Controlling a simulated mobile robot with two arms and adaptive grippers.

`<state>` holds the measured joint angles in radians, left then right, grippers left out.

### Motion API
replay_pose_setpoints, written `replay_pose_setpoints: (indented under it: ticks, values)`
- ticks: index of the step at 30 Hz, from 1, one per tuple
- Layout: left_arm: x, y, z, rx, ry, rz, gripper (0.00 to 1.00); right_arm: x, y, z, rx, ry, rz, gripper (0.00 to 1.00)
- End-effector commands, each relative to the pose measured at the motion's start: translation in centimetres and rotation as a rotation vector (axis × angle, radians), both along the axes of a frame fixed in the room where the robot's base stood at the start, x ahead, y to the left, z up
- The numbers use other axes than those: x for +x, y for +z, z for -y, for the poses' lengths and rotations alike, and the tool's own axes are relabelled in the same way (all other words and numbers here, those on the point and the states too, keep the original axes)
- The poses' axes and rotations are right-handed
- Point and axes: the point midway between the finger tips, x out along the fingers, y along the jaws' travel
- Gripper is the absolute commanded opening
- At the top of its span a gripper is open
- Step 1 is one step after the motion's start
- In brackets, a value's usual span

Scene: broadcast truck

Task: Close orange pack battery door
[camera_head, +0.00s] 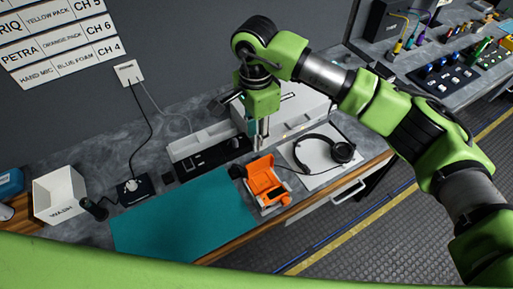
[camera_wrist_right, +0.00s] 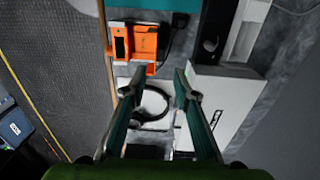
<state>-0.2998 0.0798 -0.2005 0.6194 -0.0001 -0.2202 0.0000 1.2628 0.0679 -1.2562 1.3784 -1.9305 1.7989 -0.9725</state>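The orange pack (camera_head: 264,180) lies at the right end of the teal mat, near the bench's front edge. It also shows at the top of the right wrist view (camera_wrist_right: 145,42), with a dark window on one side. An orange part juts from its front end in the head view; I cannot tell for sure whether this is the battery door standing open. My right gripper (camera_head: 260,143) points down behind the pack, apart from it. In the wrist view its two fingers (camera_wrist_right: 157,84) are spread with nothing between them. My left gripper is not in view.
Black headphones (camera_head: 328,152) lie on a white sheet right of the pack. A white tray and dark device (camera_head: 215,155) stand behind it. A white box (camera_head: 60,195) stands at the left. The teal mat (camera_head: 185,220) is clear.

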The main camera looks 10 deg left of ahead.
Motion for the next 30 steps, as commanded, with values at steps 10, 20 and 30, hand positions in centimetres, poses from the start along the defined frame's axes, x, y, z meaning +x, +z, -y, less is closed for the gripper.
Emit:
replay_pose_setpoints:
  ticks: [10,20,30]
  values:
    - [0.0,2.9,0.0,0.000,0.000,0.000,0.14,-0.2,-6.3,0.0,0.002,-0.002,-0.004,0.27]
    - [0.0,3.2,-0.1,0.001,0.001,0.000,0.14,-0.1,-8.1,0.0,0.003,0.001,0.000,0.27]
    - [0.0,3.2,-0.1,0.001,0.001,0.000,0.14,-0.1,-8.1,0.0,0.004,0.000,0.000,0.00]
